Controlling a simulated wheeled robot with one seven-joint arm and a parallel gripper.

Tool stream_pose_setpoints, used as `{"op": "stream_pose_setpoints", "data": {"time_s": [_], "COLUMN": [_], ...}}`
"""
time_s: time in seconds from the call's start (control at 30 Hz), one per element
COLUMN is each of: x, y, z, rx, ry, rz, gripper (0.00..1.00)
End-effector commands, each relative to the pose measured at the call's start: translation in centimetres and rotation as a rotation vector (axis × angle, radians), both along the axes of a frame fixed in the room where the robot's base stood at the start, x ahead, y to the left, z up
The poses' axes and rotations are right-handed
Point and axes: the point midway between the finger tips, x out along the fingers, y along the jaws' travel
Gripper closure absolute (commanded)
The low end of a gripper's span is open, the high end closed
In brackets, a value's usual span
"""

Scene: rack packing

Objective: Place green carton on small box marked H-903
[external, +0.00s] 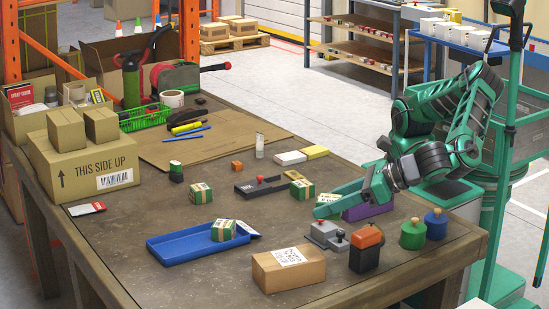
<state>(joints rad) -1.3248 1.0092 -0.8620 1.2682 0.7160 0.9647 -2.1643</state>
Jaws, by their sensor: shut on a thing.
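My gripper (328,208) is over the right part of the table, its teal fingers pointing left. It is shut on a small green-banded carton (327,198), partly hidden behind the near finger. Similar green-banded cartons stand on the table (201,193), at the blue tray's right end, and just left of the gripper (302,189). A small cardboard box (279,274) with a white label on top stands at the front, nearer the camera than my gripper. The label's writing is too small to read surely, so I cannot confirm H-903. The box top is otherwise bare.
A blue tray (180,247) lies left of the box. Green (413,235) and blue (436,224) weights stand right; a purple block (368,211) is under the arm.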

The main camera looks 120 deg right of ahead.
Motion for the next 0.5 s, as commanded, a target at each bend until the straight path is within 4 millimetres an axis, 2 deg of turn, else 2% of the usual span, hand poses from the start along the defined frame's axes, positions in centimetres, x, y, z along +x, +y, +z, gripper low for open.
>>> {"op": "stream_pose_setpoints", "data": {"time_s": [0.03, 0.1, 0.2, 0.3, 0.5], "x": [-0.4, -0.8, -0.8, -0.1, 2.7], "y": [1.2, 2.0, 2.5, 1.9, -0.9], "z": [0.2, 0.2, 0.1, -0.6, -2.9], "rx": [0.000, 0.000, 0.000, -0.001, 0.000], "ry": [-0.002, 0.000, 0.002, 0.004, 0.003], "rz": [0.015, 0.026, 0.035, 0.036, 0.035], "gripper": [0.85, 0.85, 0.85, 0.85, 0.85]}}
